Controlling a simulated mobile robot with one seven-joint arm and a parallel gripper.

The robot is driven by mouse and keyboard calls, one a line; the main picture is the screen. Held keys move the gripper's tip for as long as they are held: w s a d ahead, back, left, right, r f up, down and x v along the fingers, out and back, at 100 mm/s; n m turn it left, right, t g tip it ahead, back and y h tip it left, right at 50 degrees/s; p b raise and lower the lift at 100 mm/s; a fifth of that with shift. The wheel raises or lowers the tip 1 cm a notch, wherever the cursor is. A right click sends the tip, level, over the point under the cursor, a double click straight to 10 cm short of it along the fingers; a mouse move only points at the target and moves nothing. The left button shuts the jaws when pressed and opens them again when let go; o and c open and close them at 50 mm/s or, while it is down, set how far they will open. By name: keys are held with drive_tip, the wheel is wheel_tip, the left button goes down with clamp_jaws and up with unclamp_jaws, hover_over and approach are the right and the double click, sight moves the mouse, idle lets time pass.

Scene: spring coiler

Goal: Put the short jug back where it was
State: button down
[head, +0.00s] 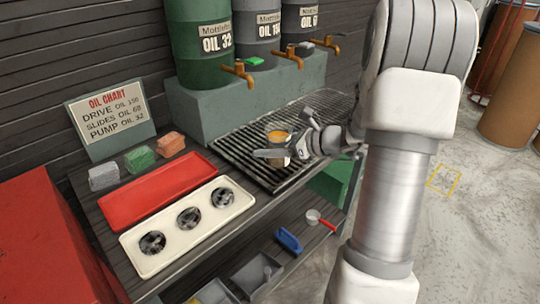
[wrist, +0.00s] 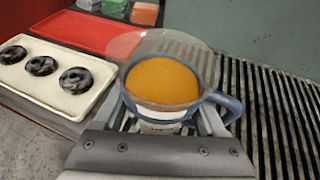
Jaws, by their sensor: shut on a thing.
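The short jug (head: 277,136) is clear, with orange oil inside and a blue-grey handle. It is upright over the slatted drip grate (head: 245,160), below the taps. I cannot tell whether its base touches the slats. My gripper (head: 286,142) is shut on the jug, with one finger on each side of its body. In the wrist view the jug (wrist: 163,82) sits between the fingers of my gripper (wrist: 160,122), with its handle to the right. The fingers hide its lower part.
Oil drums (head: 200,45) with brass taps (head: 238,72) stand behind the grate. A red tray (head: 158,190) and a cream tray (head: 170,252) with several dark rings lie to the left. An oil chart (head: 110,120) and coloured blocks (head: 140,158) stand behind them. A lower shelf holds bins and a red-handled scoop (head: 314,216).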

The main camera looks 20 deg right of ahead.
drive_tip(key=shift+f, duration=1.05)
drive_tip(key=shift+f+b, duration=0.25)
drive_tip(key=shift+b, duration=0.15)
unclamp_jaws()
drive_tip(key=shift+r, duration=0.1)
drive_tip(key=shift+r, duration=0.2)
drive_tip(key=p+v, duration=0.3)
drive_tip(key=v, duration=0.9)
drive_tip(key=shift+f, duration=0.1)
